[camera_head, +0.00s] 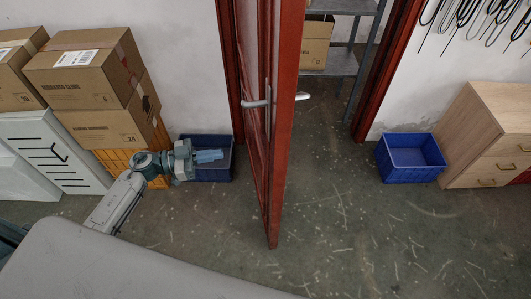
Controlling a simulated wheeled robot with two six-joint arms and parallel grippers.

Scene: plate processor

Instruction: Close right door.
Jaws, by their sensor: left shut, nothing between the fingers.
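The red-brown door (285,130) stands open in the middle of the head view, seen almost edge-on, with its free edge toward me. My right gripper is not in the picture.
Cardboard boxes (82,70) are stacked at left, with a blue bin (220,172) by the left wall. Right of the doorway stand another blue bin (410,170) and a wooden drawer cabinet (490,125). A grey shelf (343,62) shows through the doorway. The floor (340,215) right of the door is clear.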

